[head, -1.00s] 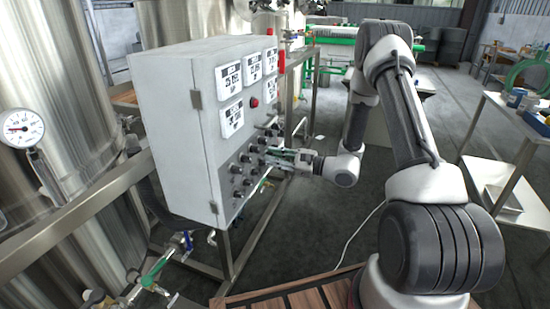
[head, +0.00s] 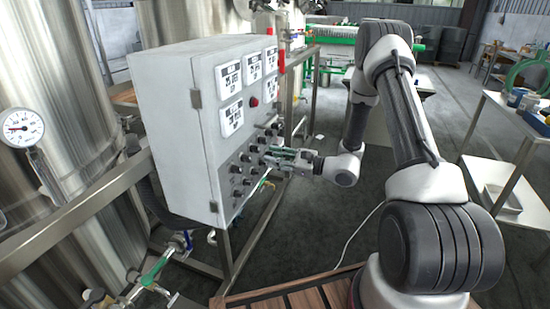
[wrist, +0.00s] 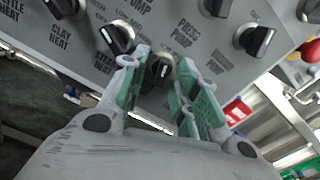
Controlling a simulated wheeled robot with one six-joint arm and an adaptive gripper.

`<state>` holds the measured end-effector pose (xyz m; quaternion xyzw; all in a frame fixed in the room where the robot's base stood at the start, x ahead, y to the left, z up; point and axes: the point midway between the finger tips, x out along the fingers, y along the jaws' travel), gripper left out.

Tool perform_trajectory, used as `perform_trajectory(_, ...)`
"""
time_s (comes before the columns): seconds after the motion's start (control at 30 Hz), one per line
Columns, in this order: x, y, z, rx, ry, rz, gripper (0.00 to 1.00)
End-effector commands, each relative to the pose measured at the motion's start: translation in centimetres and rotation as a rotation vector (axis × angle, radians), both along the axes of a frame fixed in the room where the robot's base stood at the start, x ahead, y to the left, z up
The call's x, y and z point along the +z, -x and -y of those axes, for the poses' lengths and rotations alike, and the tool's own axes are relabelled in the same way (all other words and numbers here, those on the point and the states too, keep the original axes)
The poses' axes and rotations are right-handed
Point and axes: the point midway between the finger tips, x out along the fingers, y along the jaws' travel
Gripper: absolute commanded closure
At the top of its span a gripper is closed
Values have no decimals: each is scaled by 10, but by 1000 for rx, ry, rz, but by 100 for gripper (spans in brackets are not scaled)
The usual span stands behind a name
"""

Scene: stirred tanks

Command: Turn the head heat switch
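The grey panel carries rows of black knob switches, seen from the side in the head view. My gripper (head: 288,158) is at the knobs on the right part of the panel. In the wrist view my gripper (wrist: 160,66) has its green-padded fingers apart, with one black knob (wrist: 161,69) between or just beyond the tips. I cannot tell whether they touch it. I cannot read a "head heat" label; the fingers hide part of the lettering. A "steam heat" knob (wrist: 118,37) is just left of the fingers.
The control cabinet (head: 165,130) has several displays above the knobs. A steel tank (head: 50,100) stands at left, a table (head: 515,120) at right.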

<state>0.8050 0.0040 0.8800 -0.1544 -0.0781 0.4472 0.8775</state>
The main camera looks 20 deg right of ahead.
Motion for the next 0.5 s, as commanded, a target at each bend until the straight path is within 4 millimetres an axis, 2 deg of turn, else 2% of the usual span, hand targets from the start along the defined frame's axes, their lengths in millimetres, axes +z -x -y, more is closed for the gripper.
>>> perform_trajectory(0.17, 0, 1, 3, -1, 0, 1, 70)
perform_trajectory(0.27, 0, 8, 13, -3, -1, 1, 70)
perform_trajectory(0.5, 0, 38, 56, -5, 0, 0, 70)
